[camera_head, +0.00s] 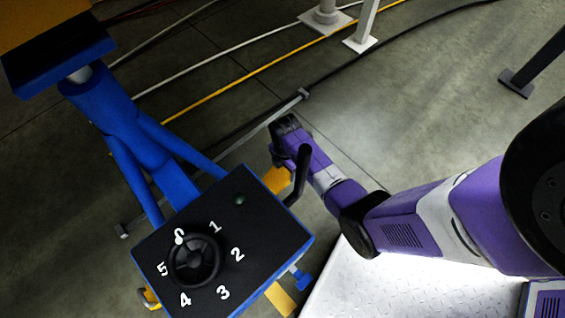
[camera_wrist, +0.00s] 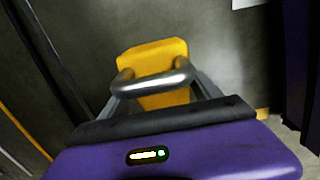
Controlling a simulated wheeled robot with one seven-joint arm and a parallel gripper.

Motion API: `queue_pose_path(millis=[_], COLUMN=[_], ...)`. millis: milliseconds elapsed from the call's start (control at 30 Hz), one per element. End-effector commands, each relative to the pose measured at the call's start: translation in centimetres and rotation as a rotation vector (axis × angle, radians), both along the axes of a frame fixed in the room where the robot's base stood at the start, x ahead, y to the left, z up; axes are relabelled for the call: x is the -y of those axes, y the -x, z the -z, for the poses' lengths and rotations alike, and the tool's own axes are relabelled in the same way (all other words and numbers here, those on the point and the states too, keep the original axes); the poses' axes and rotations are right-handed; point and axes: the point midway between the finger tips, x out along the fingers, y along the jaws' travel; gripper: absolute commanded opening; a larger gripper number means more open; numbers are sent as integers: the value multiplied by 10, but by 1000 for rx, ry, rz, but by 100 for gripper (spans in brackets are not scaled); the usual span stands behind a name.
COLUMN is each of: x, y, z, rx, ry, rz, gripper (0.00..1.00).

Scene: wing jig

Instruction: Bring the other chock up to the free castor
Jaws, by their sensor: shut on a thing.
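A yellow chock (camera_wrist: 152,60) with a bent metal handle (camera_wrist: 155,82) is straight ahead in the wrist view. My gripper (camera_wrist: 158,90) is shut on this handle, its two grey fingers at either side. In the head view my gripper (camera_head: 275,152) is low beside the panel of a blue stand, and part of the held chock (camera_head: 278,180) shows below it. Another yellow piece with a metal loop (camera_head: 149,298), probably the other chock, is at the panel's lower left corner. I cannot make out the castors; the panel hides much of the stand's base.
Cables (camera_head: 235,80) cross the floor behind. A bright plate (camera_head: 400,285) lies at lower right.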

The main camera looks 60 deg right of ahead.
Motion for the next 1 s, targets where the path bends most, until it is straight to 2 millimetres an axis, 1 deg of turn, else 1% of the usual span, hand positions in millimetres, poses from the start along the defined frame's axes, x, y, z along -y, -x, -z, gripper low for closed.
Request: queue_pose_path(millis=[33, 200, 333, 400, 500, 667, 767, 900, 1000], x=[1, 1, 1, 1, 1, 1, 1, 1, 1], y=[-1, -2, -2, -3, -2, -3, -2, -2, -2], z=[17, 54, 78, 86, 93, 98, 108, 128, 137], rx=[2, 2, 2, 4, 3, 4, 4, 2, 4], ry=[1, 1, 1, 2, 2, 2, 2, 1, 2], rz=[1, 1, 1, 1, 1, 1, 1, 1, 1], gripper=[0, 0, 0, 0, 0, 0, 0, 0, 0])
